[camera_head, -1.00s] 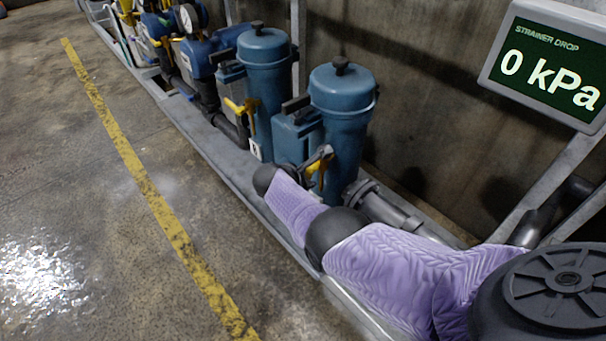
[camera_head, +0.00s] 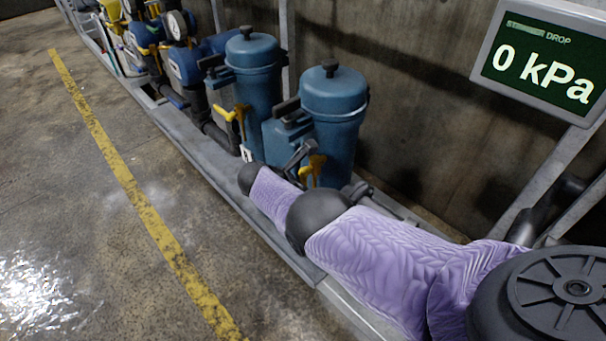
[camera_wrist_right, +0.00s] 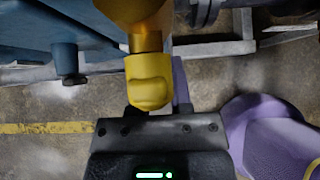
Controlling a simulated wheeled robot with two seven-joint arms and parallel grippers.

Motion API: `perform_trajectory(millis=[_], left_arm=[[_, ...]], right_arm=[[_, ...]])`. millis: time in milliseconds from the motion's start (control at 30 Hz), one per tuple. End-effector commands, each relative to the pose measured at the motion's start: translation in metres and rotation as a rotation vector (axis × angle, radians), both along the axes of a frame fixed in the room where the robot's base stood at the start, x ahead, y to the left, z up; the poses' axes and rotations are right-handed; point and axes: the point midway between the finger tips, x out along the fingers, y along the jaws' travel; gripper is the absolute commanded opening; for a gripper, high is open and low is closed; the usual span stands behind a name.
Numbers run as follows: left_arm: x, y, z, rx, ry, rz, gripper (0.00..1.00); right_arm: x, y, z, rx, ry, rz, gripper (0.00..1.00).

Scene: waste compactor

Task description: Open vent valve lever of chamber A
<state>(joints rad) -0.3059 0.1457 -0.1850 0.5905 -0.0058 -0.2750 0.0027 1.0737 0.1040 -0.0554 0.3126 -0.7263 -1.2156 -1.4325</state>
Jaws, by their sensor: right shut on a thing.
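Two blue lidded canisters stand side by side in the head view, a nearer one (camera_head: 333,100) and a farther one (camera_head: 255,75). A yellow lever (camera_head: 313,168) is low in front of the nearer canister. My right gripper (camera_head: 301,156) is at this lever, partly hidden behind my forearm. In the right wrist view the yellow lever (camera_wrist_right: 148,82) points at my right gripper (camera_wrist_right: 152,110), which is shut on its end. Another yellow lever (camera_head: 236,113) is on the farther canister. I cannot read the chamber letters clearly. My left gripper is not in view.
A screen (camera_head: 545,62) at the upper right reads 0 kPa. A concrete wall (camera_head: 425,110) is behind the canisters. Pipes and gauges (camera_head: 177,25) continue at the upper left. The floor left of the metal skid edge (camera_head: 205,165) is clear, with a yellow line (camera_head: 125,155).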

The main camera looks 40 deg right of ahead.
Motion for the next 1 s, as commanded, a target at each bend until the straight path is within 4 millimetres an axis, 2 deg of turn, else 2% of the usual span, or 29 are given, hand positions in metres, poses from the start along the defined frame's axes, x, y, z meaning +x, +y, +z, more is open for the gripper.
perform_trajectory(millis=[100,133,267,567,667,800,1000], left_arm=[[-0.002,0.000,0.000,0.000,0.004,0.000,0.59],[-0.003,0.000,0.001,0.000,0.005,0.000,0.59],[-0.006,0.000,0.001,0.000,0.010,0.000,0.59],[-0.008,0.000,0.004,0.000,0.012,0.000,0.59],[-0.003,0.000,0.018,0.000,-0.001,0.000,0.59],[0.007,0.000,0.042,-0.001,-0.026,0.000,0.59],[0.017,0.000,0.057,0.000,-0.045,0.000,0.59]], right_arm=[[-0.001,0.000,-0.001,0.000,0.005,-0.001,0.00],[-0.001,0.000,-0.001,0.000,0.005,-0.001,0.31],[-0.001,0.000,-0.001,0.000,0.004,-0.001,0.59],[0.000,0.002,0.003,0.000,0.000,0.000,0.60],[-0.001,0.013,0.020,0.001,-0.003,0.001,0.60],[-0.002,0.039,0.049,0.001,-0.005,0.002,0.60],[-0.004,0.065,0.070,0.001,-0.001,0.000,0.60]])
